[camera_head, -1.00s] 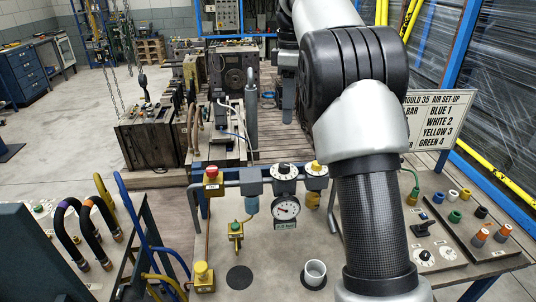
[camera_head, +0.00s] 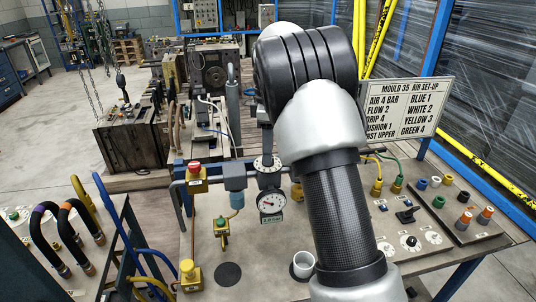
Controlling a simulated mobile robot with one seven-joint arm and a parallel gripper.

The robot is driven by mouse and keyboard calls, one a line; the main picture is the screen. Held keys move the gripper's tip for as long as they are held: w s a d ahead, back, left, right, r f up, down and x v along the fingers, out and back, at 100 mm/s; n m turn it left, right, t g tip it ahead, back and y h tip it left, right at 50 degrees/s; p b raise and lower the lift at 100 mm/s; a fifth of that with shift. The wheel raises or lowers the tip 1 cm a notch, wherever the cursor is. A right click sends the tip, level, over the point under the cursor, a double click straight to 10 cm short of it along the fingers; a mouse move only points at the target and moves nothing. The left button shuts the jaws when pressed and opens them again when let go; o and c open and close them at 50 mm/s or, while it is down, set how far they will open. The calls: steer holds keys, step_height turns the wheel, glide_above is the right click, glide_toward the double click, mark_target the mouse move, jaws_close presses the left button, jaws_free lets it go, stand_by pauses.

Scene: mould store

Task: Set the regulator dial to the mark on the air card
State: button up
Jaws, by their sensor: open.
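The regulator dial (camera_head: 268,164) is a white disc with dark marks on top of the air unit; its setting is too small to read. The round gauge (camera_head: 270,203) hangs below it, its needle visible but its value unclear. The air card (camera_head: 408,107) stands at the back right, headed "MOULD 35 AIR SET-UP", and reads "AIR 4 BAR" on its first left line. My arm covers the lower left edge of the card.
A red-topped button box (camera_head: 196,178) and a blue bowl (camera_head: 235,182) sit left of the dial. A white cup (camera_head: 302,265) stands on the bench near my arm. A panel with small knobs (camera_head: 411,241) and colored fittings is at right. Hoses crowd the left.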

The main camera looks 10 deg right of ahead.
steer(key=shift+f, duration=0.95)
steer(key=shift+c, duration=0.2)
steer(key=c, duration=1)
steer(key=shift+c, duration=0.2)
